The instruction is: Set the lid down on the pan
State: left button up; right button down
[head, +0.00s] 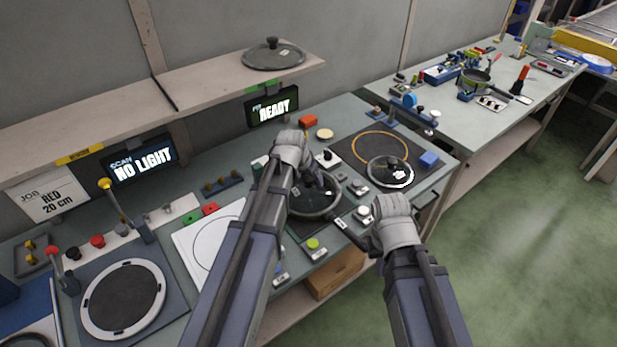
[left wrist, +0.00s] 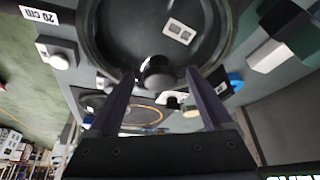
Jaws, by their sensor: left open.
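A dark lid (head: 318,204) with a pale label lies over the pan on the middle of the bench, and it fills the top of the left wrist view (left wrist: 135,30). It looks level on the pan; whether its rim is fully seated is unclear. My left gripper (head: 316,184) is above it, open, with one finger on each side of the round knob (left wrist: 158,72). The pan's dark handle (head: 350,231) points toward my right gripper (head: 372,243), which is at the handle's end. Its jaws are too small and dark to read.
Another lid (head: 391,172) lies to the right beside an orange ring (head: 380,148) on a dark mat. A further lid (head: 273,55) sits on the shelf (head: 210,85). Small buttons and blocks surround the pan. A white-ringed round plate (head: 122,299) is at the left.

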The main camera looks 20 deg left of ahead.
pick_arm(q)
jog(key=p+v, duration=0.6)
jog(key=v, duration=0.1)
jog(key=shift+s, duration=0.1)
